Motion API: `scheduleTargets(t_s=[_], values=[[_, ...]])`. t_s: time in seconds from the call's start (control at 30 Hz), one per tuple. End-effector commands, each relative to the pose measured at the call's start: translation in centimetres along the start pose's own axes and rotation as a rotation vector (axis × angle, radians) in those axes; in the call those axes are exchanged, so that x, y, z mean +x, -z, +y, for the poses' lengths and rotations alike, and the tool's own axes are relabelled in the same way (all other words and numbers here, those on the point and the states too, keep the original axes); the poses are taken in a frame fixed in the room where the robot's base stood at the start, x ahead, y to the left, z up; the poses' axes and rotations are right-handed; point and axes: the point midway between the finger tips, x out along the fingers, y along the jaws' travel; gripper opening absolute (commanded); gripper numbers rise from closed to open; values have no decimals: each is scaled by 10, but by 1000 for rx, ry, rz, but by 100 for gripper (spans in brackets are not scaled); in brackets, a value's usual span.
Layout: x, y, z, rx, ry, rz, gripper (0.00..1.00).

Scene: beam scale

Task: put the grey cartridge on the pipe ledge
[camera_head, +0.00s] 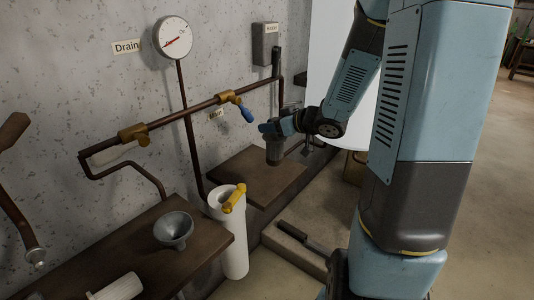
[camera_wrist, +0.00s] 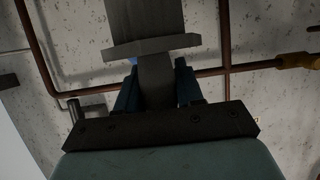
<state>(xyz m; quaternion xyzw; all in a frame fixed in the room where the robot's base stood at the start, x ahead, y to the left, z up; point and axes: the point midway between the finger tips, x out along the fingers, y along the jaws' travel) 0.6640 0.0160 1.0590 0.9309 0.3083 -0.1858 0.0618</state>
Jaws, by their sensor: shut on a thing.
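My gripper (camera_head: 270,129) is shut on the grey cartridge (camera_head: 274,152), which hangs down from the jaws in the head view. In the wrist view the cartridge (camera_wrist: 150,45) shows as a grey body with a wider flange and a narrower neck between the blue fingers (camera_wrist: 155,90). Its far end is cut off by the frame. A brown ledge (camera_head: 245,168) under the pipes, likely the pipe ledge, lies below and behind the cartridge. The cartridge looks apart from it, held above its right part.
A white canister (camera_head: 236,250) with a yellow handle (camera_head: 233,198) stands left of the ledge. A nearer brown bench holds a grey funnel (camera_head: 173,230) and a white ribbed piece (camera_head: 117,287).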

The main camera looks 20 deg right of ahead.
Motion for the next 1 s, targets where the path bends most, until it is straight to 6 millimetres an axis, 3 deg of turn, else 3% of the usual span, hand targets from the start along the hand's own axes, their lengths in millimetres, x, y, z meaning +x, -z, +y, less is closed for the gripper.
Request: scheduleTargets(t_s=[0.5,0.8,1.0], values=[[63,-18,66,8,-10,-1,0],[94,-44,88,7,-11,0,0],[103,-51,95,6,-12,1,0]])
